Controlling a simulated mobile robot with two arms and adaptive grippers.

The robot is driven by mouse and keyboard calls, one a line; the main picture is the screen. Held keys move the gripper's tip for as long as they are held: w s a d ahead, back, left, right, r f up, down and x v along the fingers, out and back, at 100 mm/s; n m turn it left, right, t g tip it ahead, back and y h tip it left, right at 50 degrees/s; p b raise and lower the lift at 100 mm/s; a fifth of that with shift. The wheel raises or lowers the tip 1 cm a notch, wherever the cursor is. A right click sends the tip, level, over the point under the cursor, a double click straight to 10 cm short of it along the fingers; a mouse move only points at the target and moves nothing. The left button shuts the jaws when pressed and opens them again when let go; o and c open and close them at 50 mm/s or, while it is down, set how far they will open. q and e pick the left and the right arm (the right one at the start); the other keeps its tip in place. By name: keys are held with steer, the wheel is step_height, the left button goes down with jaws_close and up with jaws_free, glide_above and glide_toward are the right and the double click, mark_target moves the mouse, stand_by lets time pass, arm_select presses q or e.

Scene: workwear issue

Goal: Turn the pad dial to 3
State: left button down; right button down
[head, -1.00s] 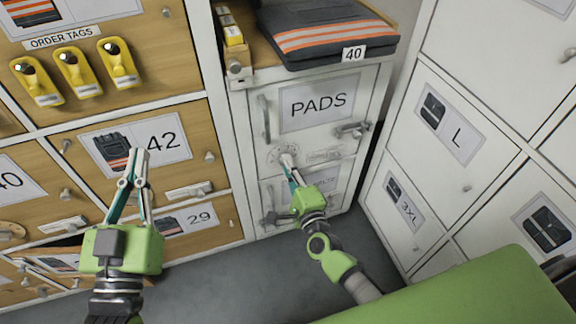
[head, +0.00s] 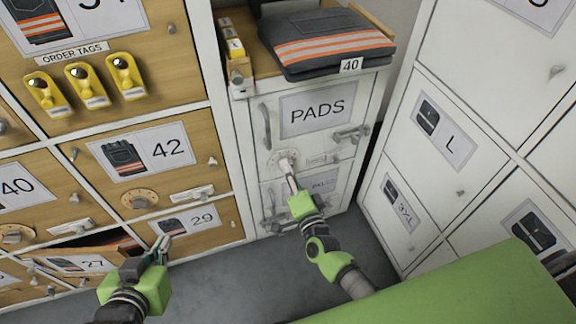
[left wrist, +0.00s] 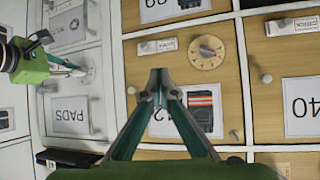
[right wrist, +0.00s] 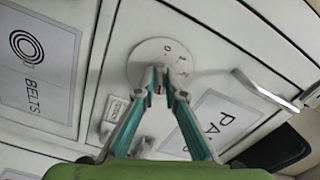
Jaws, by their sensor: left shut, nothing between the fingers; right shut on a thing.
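The pad dial (head: 281,162) is a pale round disc on the white door labelled PADS (head: 317,110). In the right wrist view the dial (right wrist: 150,54) shows small marks, a 0 and perhaps a 1, near its edge. My right gripper (head: 287,164) is shut on the dial's knob, and its fingertips (right wrist: 160,75) hide the knob and the pointer. I cannot read the setting. My left gripper (head: 163,243) is shut and empty, low in front of the wooden drawers near label 29. Its closed tips show in the left wrist view (left wrist: 160,76).
A lever handle (head: 351,134) sticks out at the right of the PADS door. A BELTS door (right wrist: 38,62) adjoins it. Folded dark workwear (head: 325,45) lies on top. Drawer 27 (head: 95,243) is partly open. White lockers (head: 445,130) stand at the right.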

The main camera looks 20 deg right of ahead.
arm_select(q)
steer(key=s+a+f+g+y+p, duration=0.1)
steer(key=s+a+f+g+p, duration=0.1)
steer(key=s, duration=0.5)
steer(key=s+a+f+g+p, duration=0.2)
steer(key=s+f+g, duration=0.1)
steer(key=s+g, duration=0.2)
steer(key=shift+s+a+y, duration=0.2)
steer(key=shift+s+y, duration=0.2)
steer(key=shift+s, duration=0.45)
arm_select(e)
steer(key=shift+n, duration=4.7)
steer(key=c, duration=2.1)
jaws_free()
arm_select(q)
steer(key=shift+f, duration=0.1)
arm_select(e)
steer(key=s, duration=1.2)
steer(key=shift+d, duration=0.2)
